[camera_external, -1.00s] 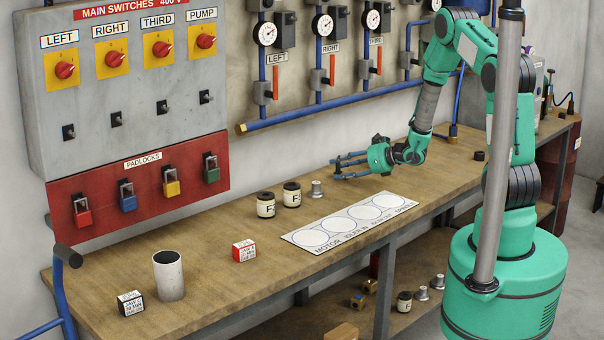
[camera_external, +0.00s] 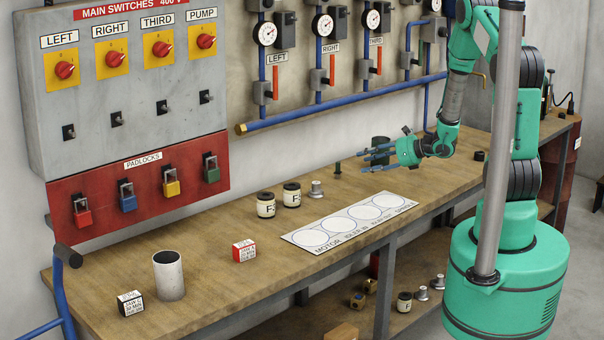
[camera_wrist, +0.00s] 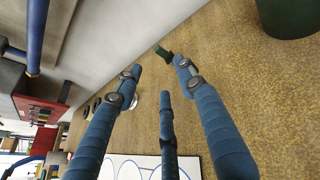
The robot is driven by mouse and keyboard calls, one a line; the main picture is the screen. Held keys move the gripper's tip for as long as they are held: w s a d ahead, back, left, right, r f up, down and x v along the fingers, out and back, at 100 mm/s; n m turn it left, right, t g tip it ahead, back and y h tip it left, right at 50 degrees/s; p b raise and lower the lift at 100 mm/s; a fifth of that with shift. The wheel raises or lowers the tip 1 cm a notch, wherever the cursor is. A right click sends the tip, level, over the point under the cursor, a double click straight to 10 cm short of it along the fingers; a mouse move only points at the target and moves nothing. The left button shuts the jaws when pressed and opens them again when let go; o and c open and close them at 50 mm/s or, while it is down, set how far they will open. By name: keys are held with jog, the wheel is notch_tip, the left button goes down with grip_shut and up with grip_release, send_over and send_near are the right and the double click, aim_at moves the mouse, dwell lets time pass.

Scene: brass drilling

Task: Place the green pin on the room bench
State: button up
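The green pin (camera_external: 337,168) is a small dark green piece standing on the room bench (camera_external: 215,225), near its wall side. In the wrist view the pin (camera_wrist: 164,53) shows just beyond my fingertips, with bare bench around it. My gripper (camera_external: 370,159) is to the right of the pin and apart from it. Its blue fingers (camera_wrist: 158,82) are spread in the wrist view and nothing is between them.
Two labelled jars (camera_external: 266,205) and a small metal piece (camera_external: 316,189) stand left of a white plate with circles (camera_external: 350,222).

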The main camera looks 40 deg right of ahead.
jog(key=shift+s+d+r, duration=0.2)
jog(key=shift+s+d, duration=0.05)
jog(key=shift+s, duration=0.4)
jog(key=s+a+r+n+g+y, duration=0.2)
jog(key=s+a+r+n+g, duration=0.1)
jog(key=a+r+n, duration=0.45)
jog(key=s+a+r+n+g+y, duration=0.25)
jog(key=a+r+n, duration=0.25)
jog(key=a+r, duration=0.45)
jog(key=s+a+r+n+g+h, duration=0.1)
jog(key=s+a+r+n+g, duration=0.1)
jog(key=s+a+r+n, duration=0.3)
jog(key=s+a+r+n+g+h, duration=0.1)
jog(key=s+a+n, duration=0.25)
jog(key=s, duration=0.35)
jog(key=s+d+r+n+h, duration=0.3)
jog(key=s+r+n+h, duration=0.1)
jog(key=s+n, duration=0.2)
jog(key=s+d+r+n+t+h, duration=0.1)
jog(key=s+d+r+n+h, duration=0.2)
jog(key=s, duration=0.6)
notch_tip(320, 180, up, 2)
jog(key=n, duration=0.3)
jog(key=shift+s+d+h, duration=0.15)
jog(key=shift+s+h, duration=0.15)
jog(key=shift+h, duration=0.05)
